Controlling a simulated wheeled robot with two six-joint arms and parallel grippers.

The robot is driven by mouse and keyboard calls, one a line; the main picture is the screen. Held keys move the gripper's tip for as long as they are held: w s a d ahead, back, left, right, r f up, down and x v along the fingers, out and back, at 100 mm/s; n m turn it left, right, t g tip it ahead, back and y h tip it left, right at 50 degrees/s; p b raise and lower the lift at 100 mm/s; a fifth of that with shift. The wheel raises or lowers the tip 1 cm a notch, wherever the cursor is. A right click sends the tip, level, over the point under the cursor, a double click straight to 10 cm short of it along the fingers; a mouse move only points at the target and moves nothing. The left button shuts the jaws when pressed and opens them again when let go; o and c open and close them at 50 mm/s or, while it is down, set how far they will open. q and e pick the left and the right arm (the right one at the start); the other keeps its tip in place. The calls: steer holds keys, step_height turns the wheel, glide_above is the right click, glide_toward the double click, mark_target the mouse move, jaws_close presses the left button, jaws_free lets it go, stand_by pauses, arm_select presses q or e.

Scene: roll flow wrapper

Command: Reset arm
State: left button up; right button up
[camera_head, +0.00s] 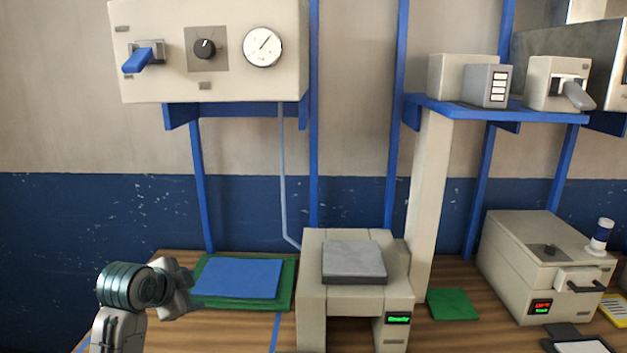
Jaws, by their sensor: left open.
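My left arm rises at the lower left, in front of the wooden table. Its gripper (180,288) is open and empty. It is at the left end of the blue sheet (238,277), which lies on a green mat (290,285). The fingers are small and partly hidden by the wrist, and I cannot tell how high they are above the table. My right gripper is out of view.
A beige press-like machine (313,275) with a grey block (354,261) on top stands right of the mat. A beige box machine (530,262) is farther right, past a green pad (452,303). A control box (220,85) and blue shelf (500,110) are above.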

arm_select(q)
steer(key=s+f+n+g+y, duration=0.1)
steer(key=s+f+n+g, duration=0.35)
steer(key=s+f, duration=1.3)
steer(key=s+f+n+g+y, duration=0.1)
steer(key=s+f+n, duration=0.3)
steer(key=s, duration=0.7)
steer(key=s+f+n+g+y, duration=0.1)
steer(key=s+f+n, duration=0.3)
steer(key=s, duration=0.6)
steer(key=a+f+b, duration=0.2)
steer(key=f, duration=1.3)
steer(key=a+f+b, duration=0.1)
steer(key=a+f, duration=0.1)
steer(key=f, duration=1.4)
steer(key=s+f+g+b, duration=0.1)
steer(key=s+f, duration=0.8)
steer(key=f, duration=0.3)
steer(key=s+f+g+b, duration=0.1)
steer(key=s+f+b, duration=0.1)
steer(key=s+f, duration=0.7)
step_height(320, 180, down, 3)
steer(key=shift+s+a+f, duration=0.15)
steer(key=shift+s+a, duration=0.15)
steer(key=shift+a, duration=0.15)
